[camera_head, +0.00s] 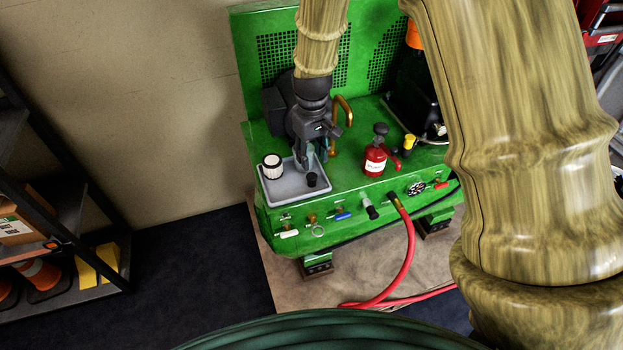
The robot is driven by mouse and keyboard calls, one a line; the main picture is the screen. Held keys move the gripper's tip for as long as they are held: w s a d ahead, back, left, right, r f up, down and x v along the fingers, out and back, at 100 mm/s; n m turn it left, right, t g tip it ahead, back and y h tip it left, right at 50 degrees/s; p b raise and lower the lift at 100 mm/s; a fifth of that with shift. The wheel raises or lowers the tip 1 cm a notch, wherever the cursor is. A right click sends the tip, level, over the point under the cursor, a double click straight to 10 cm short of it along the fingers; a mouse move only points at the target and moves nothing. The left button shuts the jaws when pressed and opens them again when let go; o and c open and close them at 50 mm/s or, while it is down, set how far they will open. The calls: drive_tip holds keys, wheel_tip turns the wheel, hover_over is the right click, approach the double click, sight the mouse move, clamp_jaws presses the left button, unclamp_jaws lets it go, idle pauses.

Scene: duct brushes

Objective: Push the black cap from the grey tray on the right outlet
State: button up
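The grey tray (285,190) sits on the left part of the green machine's top (345,182). A small black cap (311,179) is in the right part of the tray, near its front. A white-and-black ribbed cylinder (272,165) stands at the tray's left. My gripper (311,160) points down over the tray, just behind the black cap; whether it touches the cap cannot be told. Its fingers are small and dark, so its opening is unclear. The machine's front has a row of outlets, with a red-handled one (440,185) at the right end.
A red bottle with a black top (376,158) and a bent copper pipe (341,112) stand right of the tray. A red hose (408,250) hangs from the front. A shelf (70,220) stands at left. My arm hides much of the right side.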

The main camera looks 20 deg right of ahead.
sight(312, 176)
drive_tip(key=shift+f+p, duration=0.3)
drive_tip(key=shift+f, duration=2)
drive_tip(key=shift+w+f+p, duration=0.2)
drive_tip(key=shift+f+p, duration=0.55)
drive_tip(key=shift+f, duration=1.85)
drive_tip(key=c, duration=0.7)
